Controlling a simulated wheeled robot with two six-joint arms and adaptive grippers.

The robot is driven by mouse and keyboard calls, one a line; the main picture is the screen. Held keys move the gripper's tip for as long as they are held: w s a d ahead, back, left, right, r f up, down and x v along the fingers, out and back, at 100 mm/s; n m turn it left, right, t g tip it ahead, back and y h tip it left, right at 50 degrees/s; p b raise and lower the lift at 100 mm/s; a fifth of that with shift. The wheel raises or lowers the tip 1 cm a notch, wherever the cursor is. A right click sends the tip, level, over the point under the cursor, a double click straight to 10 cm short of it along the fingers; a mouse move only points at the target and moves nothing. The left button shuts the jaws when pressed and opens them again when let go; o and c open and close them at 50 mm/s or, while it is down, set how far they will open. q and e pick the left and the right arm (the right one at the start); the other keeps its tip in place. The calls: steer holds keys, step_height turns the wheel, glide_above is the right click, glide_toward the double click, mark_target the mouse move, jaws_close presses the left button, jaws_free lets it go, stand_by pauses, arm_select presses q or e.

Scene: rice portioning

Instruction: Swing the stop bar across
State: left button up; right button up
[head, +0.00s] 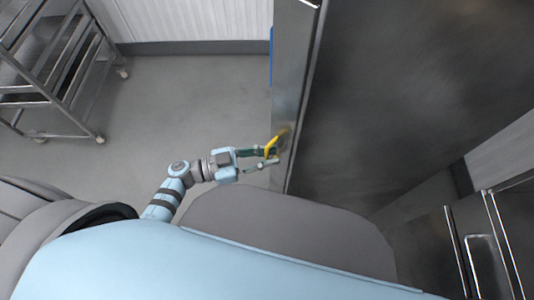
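The stop bar is a small yellow bar (271,147) on the edge of a tall steel panel. It slants down and left from a round mount on that edge. My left gripper (273,157) reaches in from the left, with its fingertips at the lower end of the bar. Its two fingers are apart, with a narrow gap between them. The bar crosses the upper finger, and its lower tip shows near the gap. I cannot tell whether the fingers touch it. My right gripper is not in view.
The large steel panel (400,90) fills the upper right, its edge close beside my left gripper. A wheeled metal rack (60,118) stands at the upper left. A steel cabinet with a handle (483,255) is at the lower right. Grey floor (190,95) is clear between rack and panel.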

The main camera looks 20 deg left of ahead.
mark_target(271, 142)
arm_select(q)
jaws_close()
steer(key=shift+w+a+f+m+g+h+b, duration=0.15)
steer(key=shift+w+m+g+h+b, duration=0.25)
steer(key=shift+m+g+b, duration=0.5)
steer(key=w+m+g+b, duration=0.1)
steer(key=g+b, duration=0.1)
steer(key=m+g+h+b, duration=0.1)
steer(key=m+g+b, duration=0.1)
steer(key=g+b, duration=0.1)
steer(key=w+m+g+b, duration=0.1)
steer(key=g+b, duration=0.1)
steer(key=g, duration=0.1)
steer(key=shift+w+f+m, duration=0.3)
steer(key=shift+w+f, duration=0.05)
steer(key=m+g+b, duration=0.1)
steer(key=g+b, duration=0.1)
steer(key=b, duration=0.3)
steer(key=w+m+g+b, duration=0.1)
steer(key=m+g+b, duration=0.1)
steer(key=b, duration=0.4)
steer(key=shift+w+d+g+y, duration=0.2)
steer(key=shift+g+y, duration=0.1)
steer(key=shift+g, duration=0.1)
steer(key=shift+r+b, duration=0.15)
steer(key=shift+b, duration=0.15)
steer(key=shift+r, duration=0.25)
